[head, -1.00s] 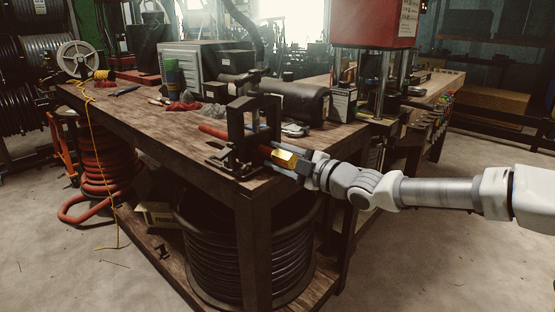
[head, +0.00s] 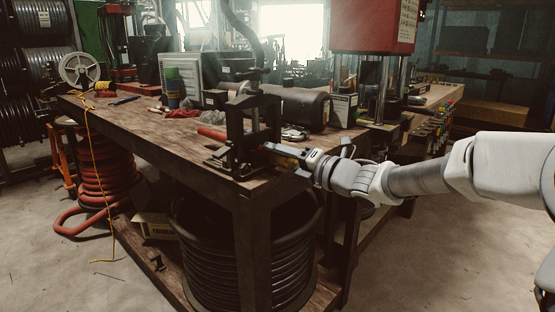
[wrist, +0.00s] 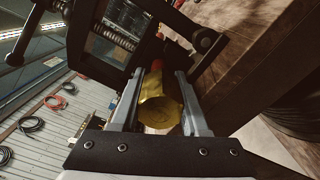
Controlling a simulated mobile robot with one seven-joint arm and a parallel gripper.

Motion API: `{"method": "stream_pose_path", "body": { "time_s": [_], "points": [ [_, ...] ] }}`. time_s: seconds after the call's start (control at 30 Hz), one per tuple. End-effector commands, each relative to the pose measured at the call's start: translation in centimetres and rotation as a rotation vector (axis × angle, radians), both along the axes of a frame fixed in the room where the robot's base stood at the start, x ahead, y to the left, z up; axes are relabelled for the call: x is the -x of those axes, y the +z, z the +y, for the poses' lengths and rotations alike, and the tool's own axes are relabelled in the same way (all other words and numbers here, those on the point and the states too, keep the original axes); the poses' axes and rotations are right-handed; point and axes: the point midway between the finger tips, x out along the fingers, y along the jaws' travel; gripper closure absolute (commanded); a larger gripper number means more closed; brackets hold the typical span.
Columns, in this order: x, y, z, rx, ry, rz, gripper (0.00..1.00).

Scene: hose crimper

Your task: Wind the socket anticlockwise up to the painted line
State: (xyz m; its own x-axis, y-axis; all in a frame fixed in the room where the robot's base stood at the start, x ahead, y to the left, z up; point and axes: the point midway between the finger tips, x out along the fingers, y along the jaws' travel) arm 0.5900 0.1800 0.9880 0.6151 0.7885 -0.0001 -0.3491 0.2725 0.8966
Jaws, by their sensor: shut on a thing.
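The brass socket (wrist: 158,104) sits on the end of a red hose (wrist: 157,65) in the wrist view. The red hose (head: 211,133) also shows in the head view, running through the dark vise (head: 243,125) at the bench corner. My gripper (head: 286,151) is shut on the socket from the right, one finger on each side of it; the fingers (wrist: 158,100) also show in the wrist view. In the head view the fingers cover most of the socket. I cannot make out the painted line in either view.
The wooden bench (head: 150,128) carries a grey cabinet (head: 195,78), a dark cylinder (head: 300,104) and small tools. A red press (head: 372,27) stands behind my arm. A black hose coil (head: 245,245) sits under the bench. The floor at right is clear.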

Motion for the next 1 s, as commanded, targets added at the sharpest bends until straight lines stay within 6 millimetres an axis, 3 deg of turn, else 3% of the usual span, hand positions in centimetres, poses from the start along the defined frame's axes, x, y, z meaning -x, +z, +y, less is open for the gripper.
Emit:
{"method": "stream_pose_path", "body": {
  "time_s": [0.5, 1.0],
  "points": [
    [0.08, -0.31, -0.01, 0.271, 0.002, -0.339, 1.00],
    [0.07, -0.34, -0.09, 0.373, 0.001, -0.468, 1.00]
  ]
}}
